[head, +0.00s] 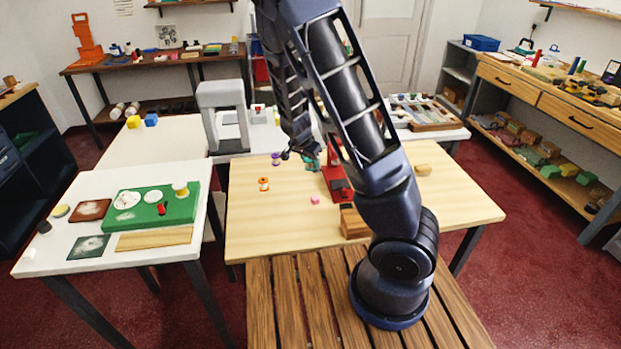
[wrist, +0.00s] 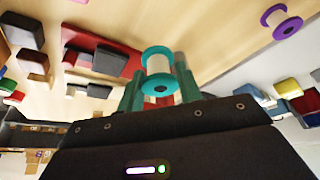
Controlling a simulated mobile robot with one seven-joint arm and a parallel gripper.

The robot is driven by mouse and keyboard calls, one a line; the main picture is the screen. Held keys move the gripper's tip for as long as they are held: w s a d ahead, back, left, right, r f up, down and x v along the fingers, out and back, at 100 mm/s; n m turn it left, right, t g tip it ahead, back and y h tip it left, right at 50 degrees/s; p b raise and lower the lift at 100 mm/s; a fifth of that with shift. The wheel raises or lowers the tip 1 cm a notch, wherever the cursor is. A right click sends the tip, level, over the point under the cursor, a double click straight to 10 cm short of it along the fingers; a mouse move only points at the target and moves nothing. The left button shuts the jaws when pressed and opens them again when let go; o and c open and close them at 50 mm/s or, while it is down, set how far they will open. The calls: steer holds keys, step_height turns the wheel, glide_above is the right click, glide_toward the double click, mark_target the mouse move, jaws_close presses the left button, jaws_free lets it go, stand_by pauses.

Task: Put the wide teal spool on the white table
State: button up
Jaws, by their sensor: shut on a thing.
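The wide teal spool (wrist: 158,60), with teal flanges and a pale core, sits between the fingers of my gripper (wrist: 158,85) in the wrist view. The gripper is shut on it. In the head view my gripper (head: 302,157) is over the far part of the light wooden table (head: 290,222), with a bit of teal (head: 312,164) beside it. My arm partly hides the spool there, and I cannot tell its height above the wood. The white table (head: 65,187) stands at the left, with a green mat (head: 180,193) and small items on it.
An orange spool (head: 263,184) and a purple spool (head: 276,159) stand on the wooden table. A grey arch-shaped stand (head: 222,95) rises behind. The wooden table's front left is clear.

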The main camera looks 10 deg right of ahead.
steer(key=shift+f, duration=4)
steer(key=shift+f, duration=0.15)
steer(key=o, duration=1)
steer(key=shift+c, duration=0.2)
